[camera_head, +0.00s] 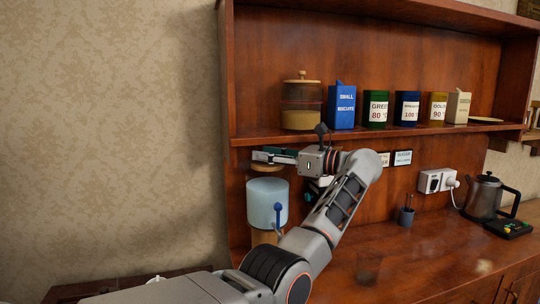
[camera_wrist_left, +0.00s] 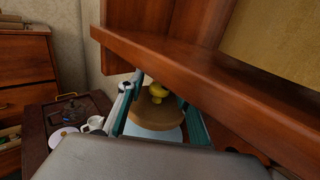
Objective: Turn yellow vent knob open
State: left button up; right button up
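The yellow vent knob (camera_wrist_left: 157,91) sits on top of the round wooden lid (camera_wrist_left: 152,114) of a drink dispenser, in the left wrist view. In the head view the dispenser has a pale blue body (camera_head: 265,203) and stands under the shelf; the knob is hidden there. My left gripper (camera_head: 271,157) is just above the lid. In the left wrist view its fingers (camera_wrist_left: 161,88) are apart, one on each side of the knob, with a visible gap. I cannot tell whether either finger touches the knob. My right gripper is not in view.
The wooden shelf edge (camera_wrist_left: 190,72) runs close above and beside my left gripper. A blue tap lever (camera_head: 278,214) is on the dispenser's front. Canisters (camera_head: 376,108) line the shelf. A kettle (camera_head: 484,197) stands at the right. A dark side table with a tray and cups is at lower left in the wrist view.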

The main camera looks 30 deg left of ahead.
pick_arm(q)
jog(key=d, duration=0.6)
jog(key=shift+w+d, duration=0.1)
jog(key=shift+w, duration=0.25)
jog(key=shift+d, duration=0.65)
